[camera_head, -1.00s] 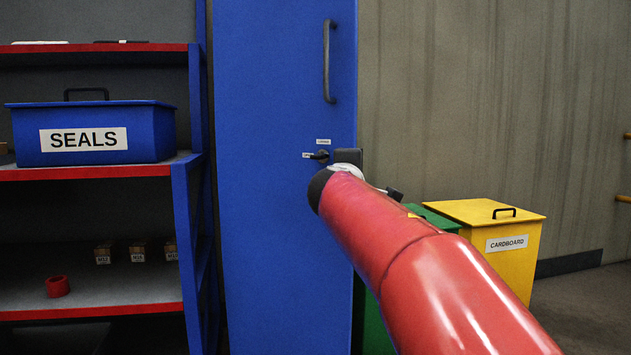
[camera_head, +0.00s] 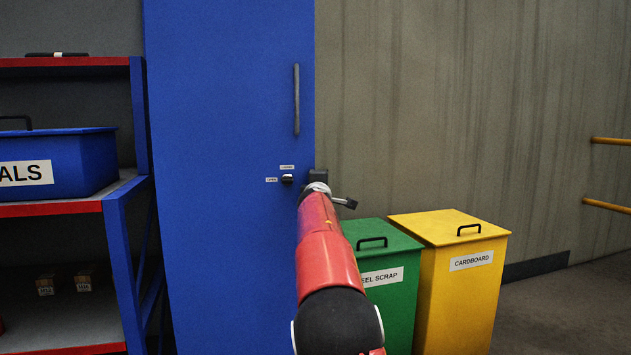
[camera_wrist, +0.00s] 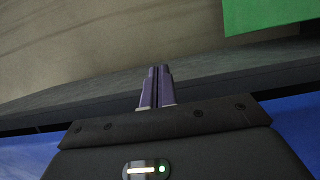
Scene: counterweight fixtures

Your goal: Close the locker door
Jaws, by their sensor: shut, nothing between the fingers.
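The locker door (camera_head: 225,130) is a tall blue panel in the head view, with a grey vertical bar handle (camera_head: 297,100) near its right edge. Below the handle is a small dark turn latch (camera_head: 287,179) with two small white labels. I cannot tell from this angle whether the door sits fully in its frame. My red arm reaches up to the door's right edge, below the latch. In the wrist view my gripper (camera_wrist: 159,72) has its two purple fingers together, with nothing between them. Blue surface shows at that view's lower corners; contact is unclear.
A green steel scrap bin (camera_head: 385,255) and a yellow cardboard bin (camera_head: 455,235) stand right of the locker. A blue and red shelf (camera_head: 60,209) with a blue lidded box (camera_head: 75,150) stands on the left. Yellow rails (camera_head: 610,141) are at the far right.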

